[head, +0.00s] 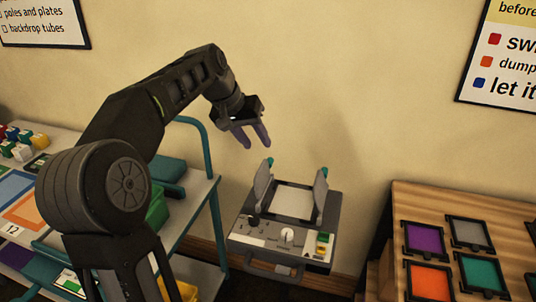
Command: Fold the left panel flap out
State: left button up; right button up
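A grey light-panel unit (328,228) with a pale central panel (293,200) stands low in the middle of the head view. Its left panel flap (262,184) stands up steeply at the left side of the pale panel, with a teal tip at its top. The right panel flap (320,196) stands up likewise on the other side. My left gripper (257,144) is above and slightly left of the left flap, apart from it. Its two purple-grey fingers point down, spread apart, with nothing between them. My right gripper is not in view.
The unit's front has knobs (287,236), a green and yellow switch (323,242) and a handle. A wooden stand (408,200) with coloured framed squares is at the right. A teal-railed cart (208,190) is at the left. The wall is behind.

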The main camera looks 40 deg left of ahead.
aim_at(269, 159)
pick_arm(q)
jog(key=p+x, duration=0.1)
jog(key=x, duration=0.7)
jog(key=shift+w, duration=0.1)
jog(key=shift+c, duration=0.2)
grip_shut()
dwell(1.2)
